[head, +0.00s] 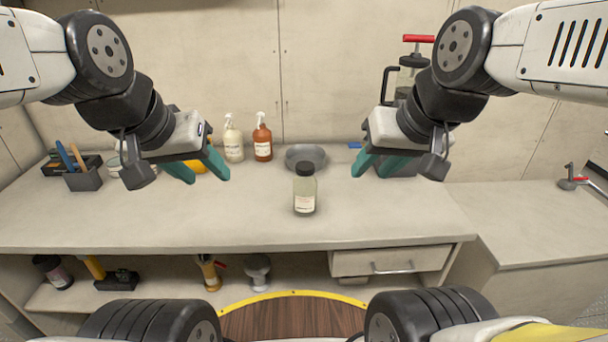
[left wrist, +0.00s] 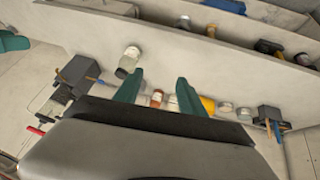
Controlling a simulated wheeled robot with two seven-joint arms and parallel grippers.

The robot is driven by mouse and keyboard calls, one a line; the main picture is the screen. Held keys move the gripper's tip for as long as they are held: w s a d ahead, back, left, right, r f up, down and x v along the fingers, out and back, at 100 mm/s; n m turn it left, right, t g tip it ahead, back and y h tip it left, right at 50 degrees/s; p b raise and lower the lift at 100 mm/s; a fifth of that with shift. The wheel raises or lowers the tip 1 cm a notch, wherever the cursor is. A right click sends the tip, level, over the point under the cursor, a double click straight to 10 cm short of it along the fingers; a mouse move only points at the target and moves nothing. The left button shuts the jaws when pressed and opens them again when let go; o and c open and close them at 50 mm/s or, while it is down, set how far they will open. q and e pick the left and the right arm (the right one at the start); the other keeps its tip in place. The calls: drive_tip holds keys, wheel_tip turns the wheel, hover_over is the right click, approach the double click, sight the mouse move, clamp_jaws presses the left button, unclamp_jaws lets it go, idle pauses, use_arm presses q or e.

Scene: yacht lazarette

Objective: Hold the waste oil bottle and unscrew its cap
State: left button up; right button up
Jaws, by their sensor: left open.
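The waste oil bottle (head: 304,196), clear with pale yellowish contents and a white label, stands upright near the front middle of the bench. Its black cap (head: 305,169) is on its neck. The bottle also shows in the left wrist view (left wrist: 131,55), beyond one fingertip. My left gripper (head: 206,177) is open and empty above the bench, left of the bottle and apart from it. Its teal fingers also show in the left wrist view (left wrist: 158,86). My right gripper (head: 372,170) has its fingers apart and empty, above the bench to the right of the bottle.
A grey bowl (head: 306,153) sits behind the bottle. A white spray bottle (head: 233,143) and an orange-brown one (head: 262,141) stand at the back. A tool holder (head: 83,179) is at the left. The bench front (head: 240,220) is clear; a drawer (head: 388,262) lies below.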

use_arm(q)
drive_tip(key=o, duration=0.4)
drive_tip(key=shift+w+d+r+m, duration=0.1)
drive_tip(key=shift+w+r+m, duration=0.1)
drive_tip(key=shift+w+m, duration=0.2)
drive_tip(key=shift+c, duration=0.2)
drive_tip(key=w+d+m, duration=0.1)
drive_tip(key=w+m, duration=0.1)
drive_tip(key=w+r+m+g, duration=0.1)
drive_tip(key=w+m, duration=0.1)
drive_tip(key=w+d+m+g, duration=0.1)
drive_tip(key=w+m, duration=0.1)
drive_tip(key=shift+w+d+r, duration=0.15)
drive_tip(key=shift+w+d, duration=0.15)
drive_tip(key=m+g+y, duration=0.2)
drive_tip(key=m+g, duration=0.2)
drive_tip(key=m, duration=1.4)
hover_over(305, 165)
wheel_tip(305, 165, down, 10)
drive_tip(key=shift+s+a+r, duration=0.1)
drive_tip(key=shift+s, duration=0.05)
drive_tip(key=shift+f, duration=4)
